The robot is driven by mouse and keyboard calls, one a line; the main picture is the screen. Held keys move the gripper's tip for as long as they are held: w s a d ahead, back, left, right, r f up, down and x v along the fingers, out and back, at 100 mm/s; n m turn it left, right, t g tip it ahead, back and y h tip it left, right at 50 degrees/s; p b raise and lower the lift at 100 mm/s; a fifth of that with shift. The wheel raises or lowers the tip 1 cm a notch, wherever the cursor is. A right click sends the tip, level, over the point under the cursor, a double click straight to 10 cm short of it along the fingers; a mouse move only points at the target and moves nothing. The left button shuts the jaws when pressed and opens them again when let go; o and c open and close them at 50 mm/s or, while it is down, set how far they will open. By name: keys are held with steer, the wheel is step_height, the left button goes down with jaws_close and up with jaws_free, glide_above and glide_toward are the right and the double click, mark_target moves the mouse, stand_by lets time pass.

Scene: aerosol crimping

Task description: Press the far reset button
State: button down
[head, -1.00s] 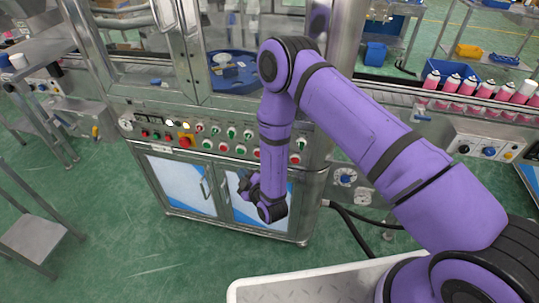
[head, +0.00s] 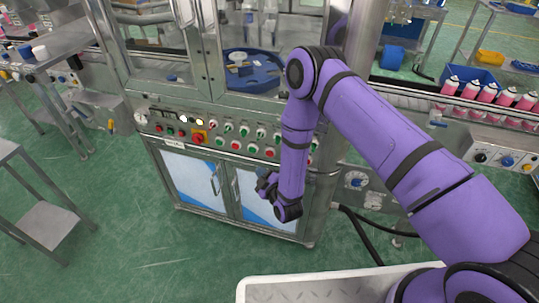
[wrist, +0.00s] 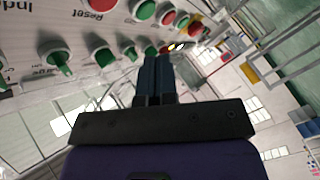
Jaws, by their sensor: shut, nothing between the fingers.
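The control panel on the machine front carries two rows of red and green buttons and knobs (head: 232,136). In the wrist view the panel is upside down. I cannot tell which is the far reset button. My gripper (head: 266,184) is shut and empty in front of the cabinet doors, below the panel in the picture. In the wrist view its fingertips (wrist: 153,59) point toward the button rows; contact cannot be told.
My forearm hides part of the panel's right end. A conveyor with pink cans (head: 487,95) runs at right. A steel stand (head: 45,225) is at left. Green floor in front is open.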

steer(key=shift+w+d, duration=0.3)
steer(key=shift+w, duration=0.6)
steer(key=shift+w+d, duration=0.35)
steer(key=shift+w, duration=0.5)
steer(key=shift+w+d, duration=0.3)
steer(key=shift+w, duration=0.6)
steer(key=shift+w, duration=0.15)
steer(key=shift+w+d, duration=0.15)
steer(key=shift+w, duration=0.05)
steer(key=shift+w+d, duration=0.1)
steer(key=shift+w, duration=0.3)
stand_by(0.7)
stand_by(0.3)
steer(key=shift+s+a, duration=0.25)
steer(key=shift+s, duration=0.55)
steer(key=shift+s+a, duration=0.3)
steer(key=shift+s, duration=0.5)
steer(key=shift+s+a, duration=0.25)
steer(key=shift+s, duration=0.5)
steer(key=shift+s+a, duration=0.3)
steer(key=shift+s, duration=0.5)
